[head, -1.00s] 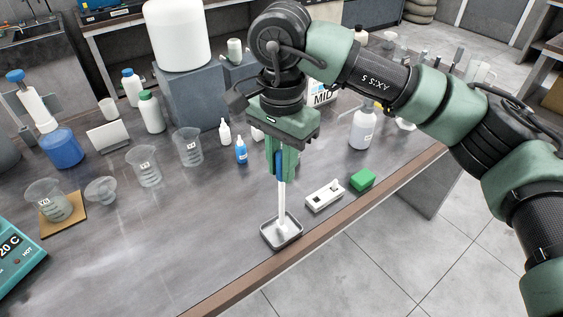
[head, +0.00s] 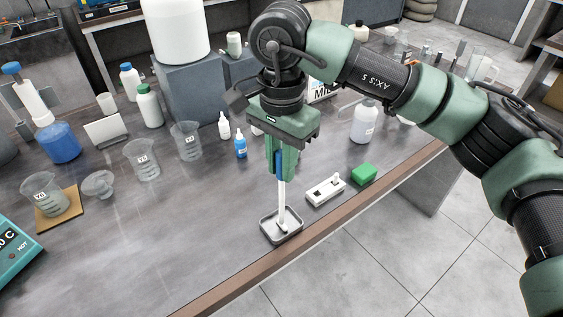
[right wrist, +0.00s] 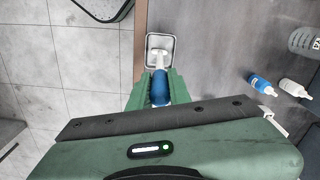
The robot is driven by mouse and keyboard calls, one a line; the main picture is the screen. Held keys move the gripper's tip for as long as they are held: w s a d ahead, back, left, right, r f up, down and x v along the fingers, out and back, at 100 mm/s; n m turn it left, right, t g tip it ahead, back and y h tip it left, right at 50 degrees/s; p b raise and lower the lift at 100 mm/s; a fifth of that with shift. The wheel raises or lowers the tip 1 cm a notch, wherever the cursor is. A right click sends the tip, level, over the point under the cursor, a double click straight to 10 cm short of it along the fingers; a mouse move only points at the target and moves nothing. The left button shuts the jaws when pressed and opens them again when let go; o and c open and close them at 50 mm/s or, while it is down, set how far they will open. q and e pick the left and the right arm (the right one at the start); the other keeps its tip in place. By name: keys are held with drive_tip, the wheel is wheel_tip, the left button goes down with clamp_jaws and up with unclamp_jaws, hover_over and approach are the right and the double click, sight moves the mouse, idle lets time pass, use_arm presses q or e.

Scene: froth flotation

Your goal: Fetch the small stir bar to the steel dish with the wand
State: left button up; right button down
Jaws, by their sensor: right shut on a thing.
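My right gripper (head: 280,166) is shut on the blue handle of the wand (head: 282,200), a white rod held nearly upright. The blue handle (right wrist: 160,88) also shows between the fingers in the right wrist view. The rod's lower end is over the inside of the steel dish (head: 264,228), a small square grey tray near the table's front edge. A small white piece (right wrist: 158,51) lies crosswise at the wand's tip, within the dish's outline; it looks like the stir bar. I cannot tell whether it touches the dish floor. My left gripper is not in view.
A white holder (head: 325,190) and a green block (head: 364,174) stand right of the dish along the wooden edge (head: 330,218). The table left of the dish is clear.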

drive_tip(key=shift+s+f+b, duration=0.15)
drive_tip(key=shift+f+b, duration=0.15)
idle(0.9)
drive_tip(key=shift+r, duration=0.1)
drive_tip(key=shift+w+r+p, duration=0.2)
drive_tip(key=shift+r+p, duration=0.25)
drive_tip(key=shift+r, duration=0.3)
drive_tip(key=shift+r+p, duration=2.05)
drive_tip(key=shift+r, duration=1.8)
drive_tip(key=shift+s, duration=0.1)
